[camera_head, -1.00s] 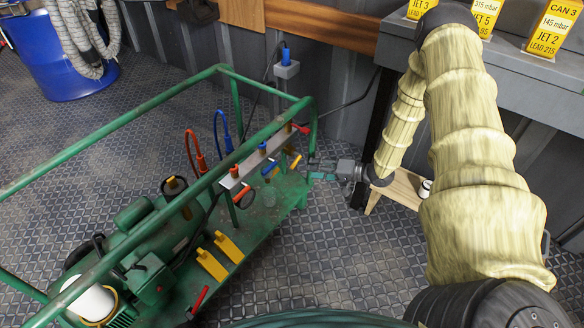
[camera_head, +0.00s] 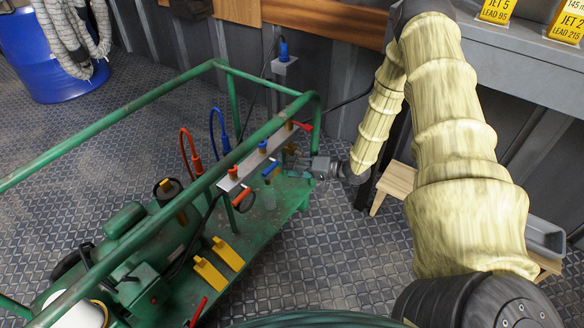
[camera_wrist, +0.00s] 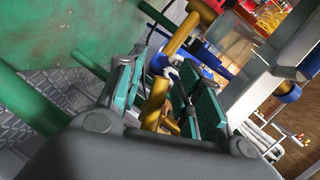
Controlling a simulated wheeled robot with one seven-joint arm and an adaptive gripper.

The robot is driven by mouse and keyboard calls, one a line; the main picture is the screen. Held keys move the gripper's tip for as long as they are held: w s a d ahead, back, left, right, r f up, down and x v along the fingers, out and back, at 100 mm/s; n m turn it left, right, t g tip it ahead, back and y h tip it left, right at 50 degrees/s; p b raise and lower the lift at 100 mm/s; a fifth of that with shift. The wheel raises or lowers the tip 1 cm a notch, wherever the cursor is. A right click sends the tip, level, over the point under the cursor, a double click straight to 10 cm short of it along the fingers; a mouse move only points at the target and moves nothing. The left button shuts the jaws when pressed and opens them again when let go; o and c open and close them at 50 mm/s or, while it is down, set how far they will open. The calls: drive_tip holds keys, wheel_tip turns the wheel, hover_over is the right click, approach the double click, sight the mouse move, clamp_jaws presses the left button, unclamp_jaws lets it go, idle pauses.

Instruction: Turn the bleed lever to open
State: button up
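A yellow lever (camera_wrist: 156,102) lies between the fingers of my gripper (camera_wrist: 160,85) in the wrist view, below a yellow pipe fitting (camera_wrist: 183,38). No label shows to confirm it is the bleed lever. The fingers with green pads stand apart, one on each side of it; I see no clear grip. In the head view my gripper (camera_head: 302,162) is at the right end of the manifold (camera_head: 250,160), and its fingertips partly hide the lever. A red lever (camera_head: 302,126) is above it. Blue (camera_head: 270,167) and orange (camera_head: 241,195) levers hang farther left.
The green frame (camera_head: 318,108) rises close beside my gripper. A green machine bed (camera_head: 265,215) with yellow pedals (camera_head: 210,275) lies below. Patterned floor is clear in front.

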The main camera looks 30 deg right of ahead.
drive_tip(key=shift+d, duration=0.1)
clamp_jaws()
drive_tip(key=shift+n+p, duration=0.3)
drive_tip(key=shift+p, duration=0.2)
drive_tip(key=n+p, duration=0.1)
drive_tip(key=f+n+h+p, duration=0.1)
drive_tip(key=shift+w+d+h+p, duration=0.1)
drive_tip(key=shift+d+h+p, duration=0.2)
drive_tip(key=shift+p, duration=0.1)
drive_tip(key=shift+w+d+f+n+t+h+p, duration=0.35)
drive_tip(key=shift+d+n+h+p, duration=0.3)
drive_tip(key=shift+n+p, duration=0.4)
drive_tip(key=shift+w+d+f+n+t+h+p, duration=0.2)
drive_tip(key=shift+d+f+n+t+h+p, duration=0.5)
drive_tip(key=shift+n, duration=0.6)
drive_tip(key=shift+w+d+f+n+t+h+p, duration=0.2)
drive_tip(key=shift+d+n+h+p, duration=0.3)
drive_tip(key=shift+n+h+p, duration=0.45)
drive_tip(key=shift+w+r+n, duration=0.1)
drive_tip(key=shift+r+n, duration=0.05)
drive_tip(key=shift+n, duration=0.15)
